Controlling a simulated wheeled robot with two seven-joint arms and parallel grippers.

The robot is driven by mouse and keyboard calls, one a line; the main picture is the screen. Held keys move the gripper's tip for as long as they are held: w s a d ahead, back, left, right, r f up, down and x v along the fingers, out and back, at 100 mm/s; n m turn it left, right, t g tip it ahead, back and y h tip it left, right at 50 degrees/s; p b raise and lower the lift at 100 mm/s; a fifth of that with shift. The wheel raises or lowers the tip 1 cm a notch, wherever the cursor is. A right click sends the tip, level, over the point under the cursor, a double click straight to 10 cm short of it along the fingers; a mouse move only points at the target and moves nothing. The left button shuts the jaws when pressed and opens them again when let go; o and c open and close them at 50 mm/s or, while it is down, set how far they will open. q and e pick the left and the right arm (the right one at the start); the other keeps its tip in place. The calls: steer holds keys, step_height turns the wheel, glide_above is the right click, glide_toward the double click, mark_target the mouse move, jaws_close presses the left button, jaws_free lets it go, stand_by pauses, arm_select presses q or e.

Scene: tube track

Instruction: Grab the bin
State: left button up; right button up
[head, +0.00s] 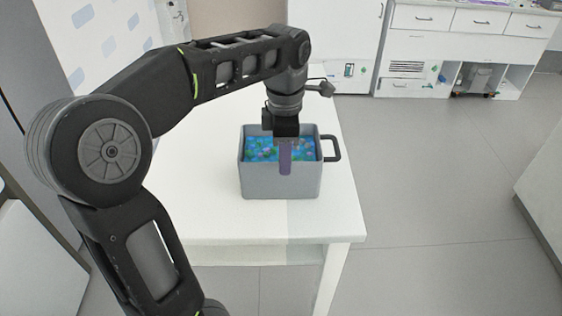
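The bin (262,180) is a grey open-topped box on the white table, with a dark loop handle (331,148) on its right side. It holds a blue filling with small multicoloured bits. My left gripper (286,158) points down over the bin's near side. A purple, finger-like piece below its black body overlaps the near rim and the upper front wall. I cannot tell whether this piece is a finger or a held thing, or whether it touches the wall. Anything behind it is hidden. My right gripper is not in view.
The white table (222,216) has clear space around the bin, mainly in front and to the left. White cabinets (463,40) stand along the back wall. The grey floor (430,200) to the right is open, with a pale unit at the far right edge.

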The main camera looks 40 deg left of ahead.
arm_select(q)
steer(key=shift+f, duration=1.3)
steer(key=shift+f, duration=0.1)
step_height(320, 180, down, 5)
steer(key=shift+f+p, duration=0.1)
steer(key=shift+p, duration=0.6)
steer(key=shift+c, duration=0.4)
jaws_close()
